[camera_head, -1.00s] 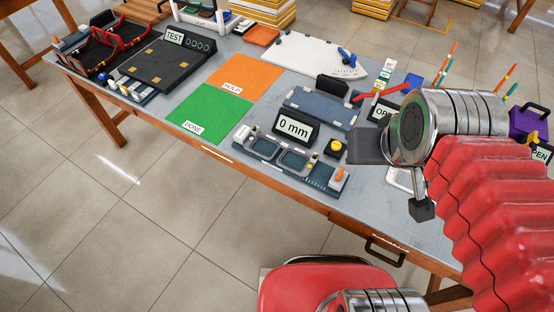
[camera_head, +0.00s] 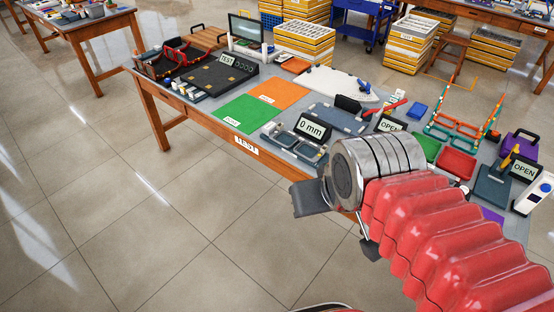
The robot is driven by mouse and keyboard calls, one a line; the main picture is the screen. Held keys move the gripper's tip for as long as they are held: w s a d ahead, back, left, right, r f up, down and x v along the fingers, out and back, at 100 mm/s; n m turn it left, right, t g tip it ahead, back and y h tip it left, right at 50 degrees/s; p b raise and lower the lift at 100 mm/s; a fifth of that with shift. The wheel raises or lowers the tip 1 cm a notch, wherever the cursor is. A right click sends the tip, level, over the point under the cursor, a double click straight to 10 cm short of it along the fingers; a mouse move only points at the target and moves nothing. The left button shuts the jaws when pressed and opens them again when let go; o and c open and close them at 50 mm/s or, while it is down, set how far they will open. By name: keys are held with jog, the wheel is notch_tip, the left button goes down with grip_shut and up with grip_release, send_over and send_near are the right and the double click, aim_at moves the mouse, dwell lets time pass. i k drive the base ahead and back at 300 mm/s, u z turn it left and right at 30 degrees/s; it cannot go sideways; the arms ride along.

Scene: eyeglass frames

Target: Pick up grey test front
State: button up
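A grey eyeglass-shaped front (camera_head: 296,144) with two rounded lens openings lies at the table's front edge, just before the "0 mm" display (camera_head: 311,127). I cannot tell whether it is a loose front or part of the fixture there. My gripper (camera_head: 338,225) is in front of the table, below and to the right of this front in the picture. Its two dark fingers are apart, and nothing shows between them. My wrist and red arm hide part of the table's front right.
The table (camera_head: 205,103) also carries a black TEST board (camera_head: 212,78), a green mat (camera_head: 246,112), an orange mat (camera_head: 271,93) and a red tray (camera_head: 456,163). A purple case (camera_head: 522,143) stands at the right. Open tiled floor lies before the table.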

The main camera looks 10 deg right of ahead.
aim_at(279, 130)
jog(key=u, duration=0.1)
jog(key=k, duration=0.35)
jog(key=u, duration=0.45)
jog(key=i, duration=1.9)
jog(key=z, duration=0.8)
jog(key=i, duration=0.45)
jog(key=z, duration=0.35)
